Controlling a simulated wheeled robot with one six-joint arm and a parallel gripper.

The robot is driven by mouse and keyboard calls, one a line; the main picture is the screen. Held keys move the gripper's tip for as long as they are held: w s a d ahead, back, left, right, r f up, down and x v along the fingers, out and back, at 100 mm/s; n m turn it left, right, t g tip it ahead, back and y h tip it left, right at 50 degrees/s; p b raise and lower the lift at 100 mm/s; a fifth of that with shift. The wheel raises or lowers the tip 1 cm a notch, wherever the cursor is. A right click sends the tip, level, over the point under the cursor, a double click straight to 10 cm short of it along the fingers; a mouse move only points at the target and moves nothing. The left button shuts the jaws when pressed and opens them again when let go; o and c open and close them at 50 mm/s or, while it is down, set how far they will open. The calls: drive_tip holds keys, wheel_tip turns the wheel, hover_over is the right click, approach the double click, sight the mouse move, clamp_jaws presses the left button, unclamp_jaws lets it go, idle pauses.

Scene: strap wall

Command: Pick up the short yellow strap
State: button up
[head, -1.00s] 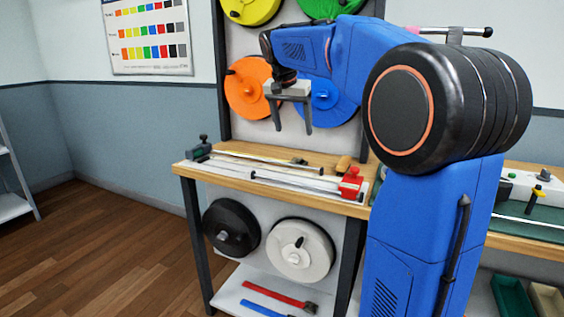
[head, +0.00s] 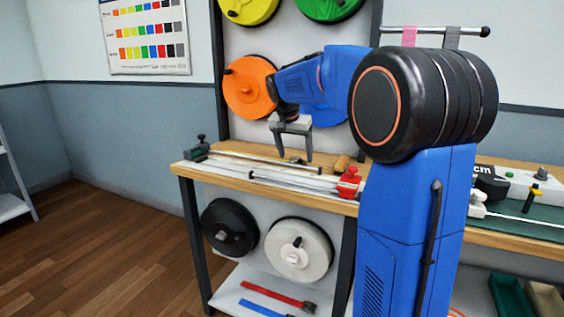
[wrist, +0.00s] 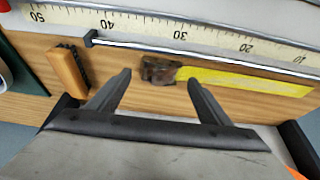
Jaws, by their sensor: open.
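The short yellow strap (wrist: 245,80) lies flat on the wooden bench in the wrist view, with a dark brownish buckle (wrist: 160,70) at its left end. In the head view the strap is hard to make out behind my gripper. My gripper (wrist: 158,79) is open and empty. In the wrist view the buckle shows between its two fingertips, and the yellow band runs off to the right past the right finger. In the head view my gripper (head: 293,157) points down at the bench top, low over it; I cannot tell the exact gap.
A thin metal rod (wrist: 200,57) and a ruler (wrist: 150,28) run along the bench beside the strap. A wooden brush (wrist: 68,72) lies left of the fingers. A red clamp (head: 348,184) sits at the bench's front right. Coloured reels hang on the wall panel behind.

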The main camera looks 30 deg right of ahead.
drive_tip(key=shift+w+d+f, duration=0.15)
drive_tip(key=shift+d+f, duration=0.05)
drive_tip(key=shift+f, duration=0.4)
drive_tip(key=c, duration=1.2)
drive_tip(key=shift+r, duration=0.15)
